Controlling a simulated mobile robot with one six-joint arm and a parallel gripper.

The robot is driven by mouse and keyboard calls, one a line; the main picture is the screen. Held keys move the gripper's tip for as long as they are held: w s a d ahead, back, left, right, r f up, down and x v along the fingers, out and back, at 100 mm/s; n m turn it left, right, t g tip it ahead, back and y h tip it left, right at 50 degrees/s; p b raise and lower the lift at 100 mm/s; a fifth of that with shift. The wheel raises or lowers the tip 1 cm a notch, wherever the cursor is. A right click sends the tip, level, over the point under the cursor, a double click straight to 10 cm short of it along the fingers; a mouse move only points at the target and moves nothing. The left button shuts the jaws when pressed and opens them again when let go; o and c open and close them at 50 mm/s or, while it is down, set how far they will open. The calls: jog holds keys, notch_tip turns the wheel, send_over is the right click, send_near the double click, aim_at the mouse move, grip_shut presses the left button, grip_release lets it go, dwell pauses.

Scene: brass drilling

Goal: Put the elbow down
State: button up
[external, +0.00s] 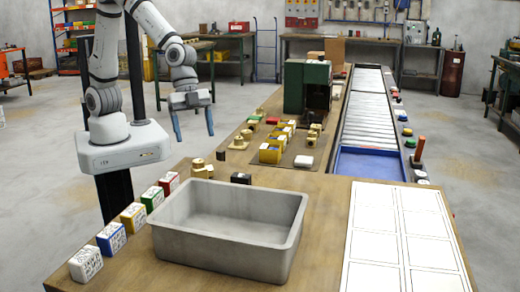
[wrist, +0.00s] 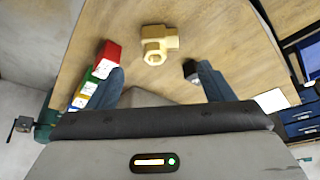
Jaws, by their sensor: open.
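A brass pipe fitting (external: 202,168) lies on the wooden table just behind the grey bin. In the wrist view this fitting (wrist: 158,43) lies ahead of my fingers, with stubs to the side and toward me; I cannot tell for sure whether it is the elbow or a tee. My gripper (external: 194,132) hangs above the table's left edge with its fingers pointing down, apart and empty. In the wrist view my gripper (wrist: 165,88) shows one finger on each side, with nothing between them. No elbow is held.
The grey bin (external: 178,218) stands at the front. A row of coloured boxes, ending in a red one (external: 168,183), lines the left edge. A small black part (external: 241,178) is beside the fitting.

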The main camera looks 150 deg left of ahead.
jog(key=shift+v, duration=0.9)
jog(key=s+d+r+g, duration=0.1)
jog(key=s+d+r, duration=0.1)
jog(key=s+d, duration=0.7)
jog(key=s+d+r, duration=0.3)
jog(key=s+d, duration=0.7)
jog(key=s, duration=0.1)
jog(key=shift+s+d+g, duration=0.15)
jog(key=shift+s+g, duration=0.2)
jog(key=shift+g, duration=0.05)
